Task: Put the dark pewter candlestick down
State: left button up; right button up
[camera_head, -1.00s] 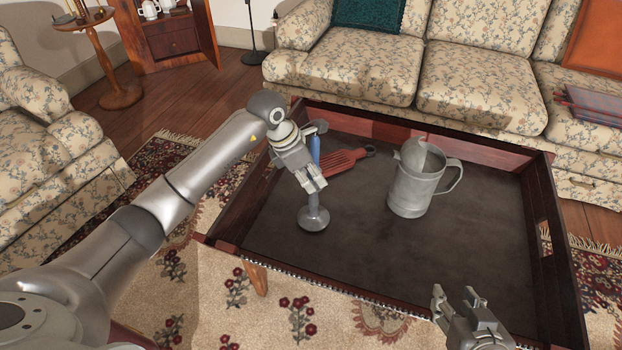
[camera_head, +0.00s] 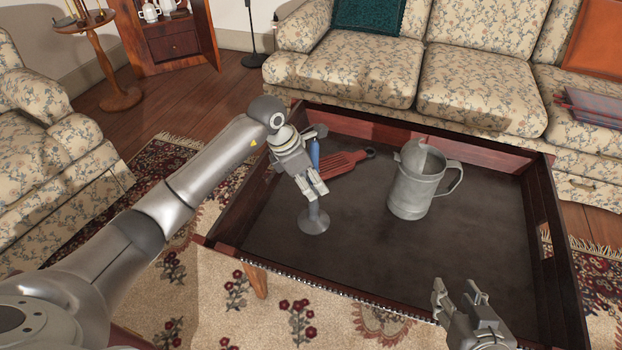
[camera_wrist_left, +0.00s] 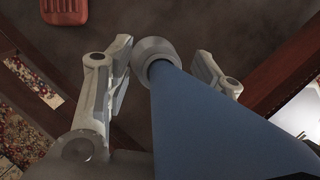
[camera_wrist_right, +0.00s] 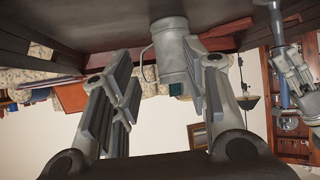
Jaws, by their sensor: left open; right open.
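The dark pewter candlestick (camera_head: 314,222) stands on the dark tabletop inside the raised rim, near its left front part; its round base looks flat on the surface. A blue candle (camera_head: 314,152) rises from it, partly hidden behind my left gripper. My left gripper (camera_head: 316,191) is open around the candlestick's upper part. In the left wrist view the blue candle (camera_wrist_left: 205,125) and the grey cup (camera_wrist_left: 152,55) lie between its spread fingers (camera_wrist_left: 165,85), with gaps showing. My right gripper (camera_head: 459,296) is open and empty over the front right of the table.
A grey pewter jug (camera_head: 407,192) stands to the right of the candlestick. A red slotted tool (camera_head: 340,165) lies just behind it. Raised wooden rims (camera_head: 548,215) border the table. The front middle of the tabletop is bare. A flowered sofa (camera_head: 380,75) is behind.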

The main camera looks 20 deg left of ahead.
pick_arm(q)
jog(key=shift+r, duration=0.1)
pick_arm(e)
jog(key=shift+s, duration=0.1)
pick_arm(q)
jog(key=p+v, duration=0.2)
jog(key=v, duration=1)
jog(key=shift+p, duration=0.3)
pick_arm(e)
jog(key=s+d+f+g+h, duration=0.1)
jog(key=s+d+f+g, duration=0.1)
jog(key=s, duration=0.3)
jog(key=s+d+f+g, duration=0.2)
jog(key=s+f+g, duration=0.2)
jog(key=s+g, duration=0.1)
jog(key=shift+s+h, duration=0.4)
jog(key=shift+s, duration=0.2)
pick_arm(q)
jog(key=shift+d, duration=0.1)
